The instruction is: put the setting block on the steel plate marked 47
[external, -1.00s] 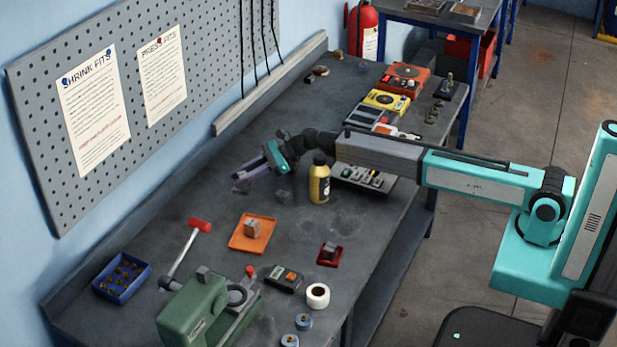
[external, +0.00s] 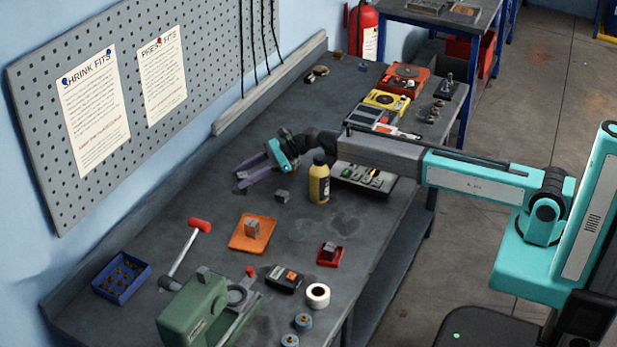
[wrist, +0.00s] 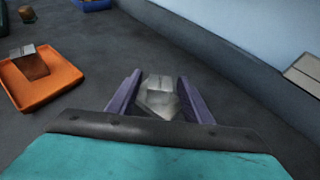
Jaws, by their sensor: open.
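My gripper (external: 238,180) is open over the middle of the bench, its purple fingers apart and pointing toward the pegboard side. In the wrist view, a grey metal block (wrist: 158,97) shows between the fingers (wrist: 159,76); I cannot tell whether they touch it. A small grey block (external: 282,196) lies on the bench just below my gripper in the external view, perhaps the same one. Another grey block (external: 252,229) stands on an orange tray (external: 240,245), also visible in the wrist view (wrist: 60,95). A third sits in a red tray (external: 330,262). No marking 47 is legible.
A yellow bottle (external: 319,186) stands right of my gripper, beside a switch panel (external: 365,178). A green press (external: 195,310), a blue bin (external: 121,277) and a white roll (external: 318,296) occupy the near end. Bench around the orange tray is partly clear.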

